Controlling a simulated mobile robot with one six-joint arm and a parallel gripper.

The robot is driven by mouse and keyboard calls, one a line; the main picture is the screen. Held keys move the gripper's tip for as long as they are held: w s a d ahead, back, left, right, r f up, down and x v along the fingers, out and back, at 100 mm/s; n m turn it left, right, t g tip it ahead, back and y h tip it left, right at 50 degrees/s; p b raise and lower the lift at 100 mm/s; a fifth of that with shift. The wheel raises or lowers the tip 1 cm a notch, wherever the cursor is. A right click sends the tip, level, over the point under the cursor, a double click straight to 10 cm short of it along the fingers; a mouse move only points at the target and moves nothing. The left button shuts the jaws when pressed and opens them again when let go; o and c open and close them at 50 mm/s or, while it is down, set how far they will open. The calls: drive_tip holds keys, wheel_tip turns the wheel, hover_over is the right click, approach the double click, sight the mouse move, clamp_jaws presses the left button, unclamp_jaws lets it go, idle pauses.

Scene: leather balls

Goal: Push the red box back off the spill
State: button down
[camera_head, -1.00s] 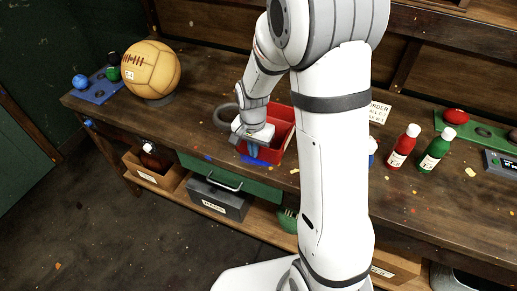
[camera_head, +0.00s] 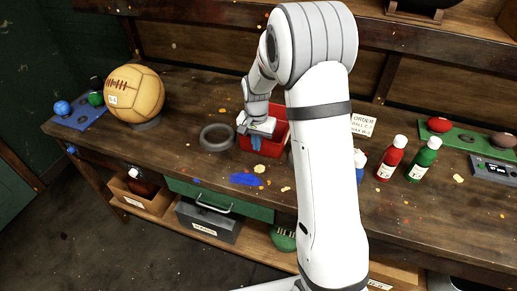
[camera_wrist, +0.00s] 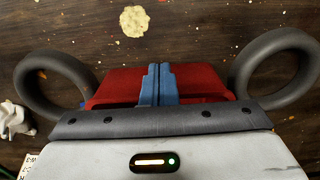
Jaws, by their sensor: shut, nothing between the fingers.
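The red box (camera_head: 273,137) stands on the wooden workbench, with its open top partly hidden by my arm. The blue spill (camera_head: 244,179) lies in front of it near the bench's front edge, and a strip of bare wood shows between them. My gripper (camera_head: 255,145) is shut, its blue fingers pointing down at the box's front side. In the wrist view my fingers (camera_wrist: 157,85) overlap the red box (camera_wrist: 201,80), which shows on both sides of them. I cannot tell whether they touch it.
A dark ring (camera_head: 216,138) lies left of the box; the wrist view shows another ring (camera_wrist: 52,83) on the other side. A ball (camera_head: 134,95) stands far left. Red (camera_head: 391,160) and green (camera_head: 424,160) bottles stand right of my arm. Yellowish flakes (camera_head: 259,169) lie near the spill.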

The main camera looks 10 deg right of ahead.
drive_tip(key=shift+s+a, duration=0.1)
drive_tip(key=shift+s+a, duration=0.15)
drive_tip(key=shift+s, duration=0.05)
drive_tip(key=s, duration=0.1)
drive_tip(key=s+a+b, duration=0.1)
drive_tip(key=shift+s+a+f, duration=0.1)
drive_tip(key=shift+s+a, duration=0.15)
drive_tip(key=shift+s, duration=0.05)
wheel_tip(320, 180, up, 10)
drive_tip(key=shift+s+b, duration=0.15)
drive_tip(key=shift+b, duration=0.15)
drive_tip(key=s+d+r+n+t, duration=0.1)
drive_tip(key=s+d+r+n, duration=0.1)
drive_tip(key=s, duration=1)
drive_tip(key=s+d+r+n+t, duration=0.1)
drive_tip(key=s+r+n, duration=0.2)
drive_tip(key=s, duration=0.9)
drive_tip(key=shift+s+d+r+n+t, duration=0.25)
drive_tip(key=shift+d+n+t, duration=0.15)
drive_tip(key=shift+n, duration=0.3)
